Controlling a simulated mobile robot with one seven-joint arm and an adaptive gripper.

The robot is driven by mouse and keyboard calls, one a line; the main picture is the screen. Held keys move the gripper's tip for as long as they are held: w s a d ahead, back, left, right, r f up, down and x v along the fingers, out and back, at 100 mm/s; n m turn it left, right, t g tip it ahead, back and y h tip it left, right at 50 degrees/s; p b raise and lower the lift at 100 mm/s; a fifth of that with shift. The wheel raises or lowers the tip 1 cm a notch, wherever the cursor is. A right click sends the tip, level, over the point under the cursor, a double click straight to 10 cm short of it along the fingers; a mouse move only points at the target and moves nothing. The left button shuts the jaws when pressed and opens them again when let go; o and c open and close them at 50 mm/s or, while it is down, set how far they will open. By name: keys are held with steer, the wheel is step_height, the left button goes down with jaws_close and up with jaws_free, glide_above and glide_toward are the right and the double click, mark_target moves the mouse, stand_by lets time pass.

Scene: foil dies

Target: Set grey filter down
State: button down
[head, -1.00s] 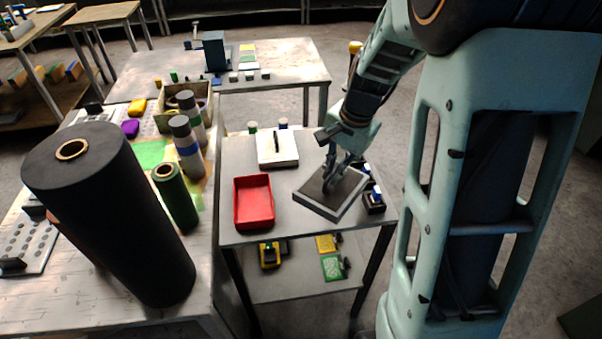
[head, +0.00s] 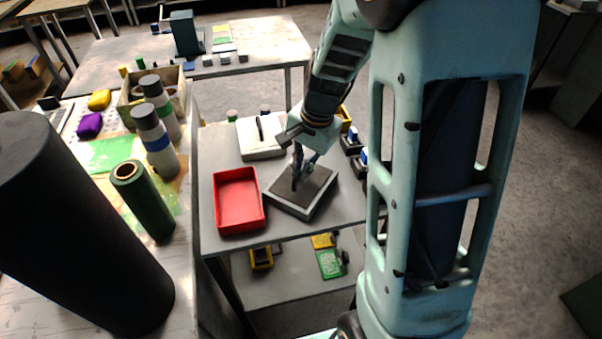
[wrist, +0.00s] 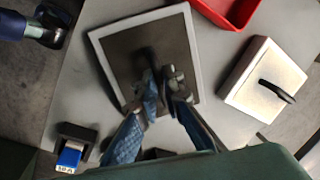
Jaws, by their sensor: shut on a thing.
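The grey filter (head: 316,188) is a flat square panel with a pale frame and a dark middle. It is over the front right part of the small grey table (head: 345,212), beside the red tray. My gripper (head: 297,182) reaches down onto it from above and is shut on its dark handle. In the wrist view the filter (wrist: 120,58) lies beyond my fingertips (wrist: 163,88), turned slightly, its handle partly hidden between them. I cannot tell whether its underside touches the table.
The red tray (head: 238,200) stands close to the filter's left. A white block with a black handle (head: 250,146) is behind. Small dark holders (head: 352,143) stand at the right edge. A lower shelf (head: 290,285) carries small yellow and green items.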

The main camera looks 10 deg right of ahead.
mark_target(309, 187)
steer(key=shift+f, duration=0.2)
steer(key=shift+f, duration=0.15)
steer(key=c, duration=2.1)
jaws_free()
steer(key=shift+r, duration=0.5)
steer(key=r, duration=0.3)
steer(key=s+d+r+p, duration=0.1)
steer(key=r, duration=0.7)
steer(key=shift+s+d+r, duration=0.1)
steer(key=shift+s+d, duration=0.2)
steer(key=shift+s, duration=0.05)
